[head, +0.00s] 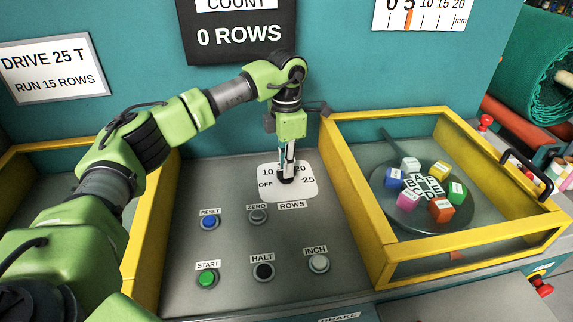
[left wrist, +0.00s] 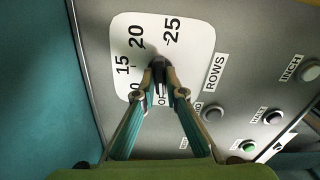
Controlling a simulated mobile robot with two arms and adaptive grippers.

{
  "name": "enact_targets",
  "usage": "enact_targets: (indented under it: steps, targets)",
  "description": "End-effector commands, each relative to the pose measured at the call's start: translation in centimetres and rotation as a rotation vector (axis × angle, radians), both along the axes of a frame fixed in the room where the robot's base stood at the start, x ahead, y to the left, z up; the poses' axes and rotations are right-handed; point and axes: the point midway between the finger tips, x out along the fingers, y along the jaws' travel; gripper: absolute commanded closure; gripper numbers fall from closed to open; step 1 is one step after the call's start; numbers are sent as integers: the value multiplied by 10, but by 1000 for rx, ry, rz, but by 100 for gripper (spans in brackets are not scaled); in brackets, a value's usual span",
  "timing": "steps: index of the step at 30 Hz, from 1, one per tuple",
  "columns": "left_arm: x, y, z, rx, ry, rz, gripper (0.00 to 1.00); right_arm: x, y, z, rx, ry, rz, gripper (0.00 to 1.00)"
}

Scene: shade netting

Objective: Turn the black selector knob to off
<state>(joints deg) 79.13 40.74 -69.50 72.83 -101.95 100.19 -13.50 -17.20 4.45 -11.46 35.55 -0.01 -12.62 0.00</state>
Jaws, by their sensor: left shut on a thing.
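The black selector knob (head: 285,180) sits on a white dial plate (head: 307,188) marked OFF, 10, 20 and 25 in the head view, above the ROWS label. My left gripper (head: 287,170) points down at the knob and is shut on it. In the left wrist view, the fingertips (left wrist: 160,82) close around the dark knob (left wrist: 160,66), and the 15, 20 and 25 marks show beyond them. The fingers partly cover OFF and 10 there. I cannot tell which mark the knob points at. My right gripper is not in view.
Below the dial are a blue RESET button (head: 209,222), a grey ZERO button (head: 258,216), a green START button (head: 206,278), a black HALT button (head: 263,271) and a white INCH button (head: 319,263). A yellow-framed guard (head: 390,273) stands right, around coloured cubes. A sign (head: 240,37) reads 0 ROWS.

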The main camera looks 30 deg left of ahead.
Motion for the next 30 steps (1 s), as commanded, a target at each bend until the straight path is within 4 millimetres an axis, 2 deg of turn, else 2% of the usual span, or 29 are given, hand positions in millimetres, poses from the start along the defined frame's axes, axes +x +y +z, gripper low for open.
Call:
enact_targets:
  steps: [15, 16, 17, 26, 30]
  targets:
    - [1, 1, 2, 0, -6, 21, 100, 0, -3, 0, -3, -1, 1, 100]
    - [1, 1, 2, 0, -6, 21, 81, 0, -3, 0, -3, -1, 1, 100]
    - [1, 1, 2, 0, -6, 21, 73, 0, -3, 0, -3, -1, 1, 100]
    - [1, 0, 1, -1, -2, 18, 72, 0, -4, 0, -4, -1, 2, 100]
    - [1, 0, 7, -1, -4, 17, 72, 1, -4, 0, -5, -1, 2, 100]
